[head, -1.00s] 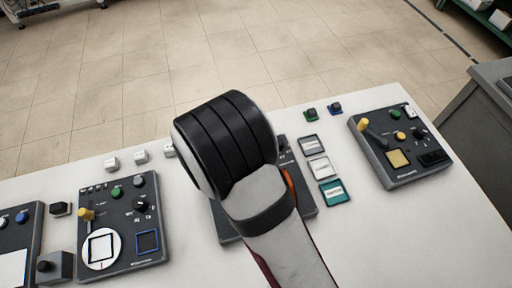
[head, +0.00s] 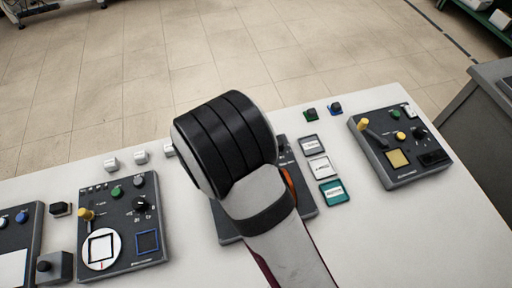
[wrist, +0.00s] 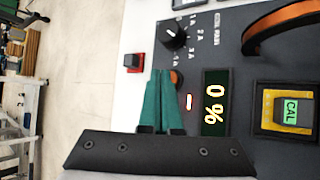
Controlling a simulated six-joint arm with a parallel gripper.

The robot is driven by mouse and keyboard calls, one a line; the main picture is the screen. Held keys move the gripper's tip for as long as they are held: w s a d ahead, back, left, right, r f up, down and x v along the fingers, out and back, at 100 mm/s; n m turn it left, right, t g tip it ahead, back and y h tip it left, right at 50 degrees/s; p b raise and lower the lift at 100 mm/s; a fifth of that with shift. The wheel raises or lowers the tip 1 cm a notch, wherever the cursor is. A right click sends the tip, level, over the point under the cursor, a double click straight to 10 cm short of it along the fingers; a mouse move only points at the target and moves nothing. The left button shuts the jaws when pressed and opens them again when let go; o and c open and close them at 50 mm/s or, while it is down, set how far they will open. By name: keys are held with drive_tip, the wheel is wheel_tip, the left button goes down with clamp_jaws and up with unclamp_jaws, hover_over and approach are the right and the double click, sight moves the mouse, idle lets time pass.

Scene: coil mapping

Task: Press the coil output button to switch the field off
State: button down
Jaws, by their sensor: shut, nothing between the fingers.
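In the wrist view my gripper (wrist: 160,100) is shut and empty, its two green fingers side by side over the dark coil panel (wrist: 215,60). An orange round part (wrist: 177,79), perhaps the coil output button, shows just beside the fingertips and is partly hidden by them. I cannot tell whether the fingers touch it. A small orange-white bar (wrist: 189,102) is lit next to it, and a display (wrist: 214,103) reads 0 %. In the head view my arm's wrist covers most of this panel (head: 304,203) and hides the fingers.
Other panels stand left (head: 120,225) and right (head: 400,150). Three labelled tiles (head: 320,168) lie right of my arm.

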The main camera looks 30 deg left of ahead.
drive_tip(key=shift+f, duration=0.4)
wheel_tip(320, 180, up, 7)
idle(0.9)
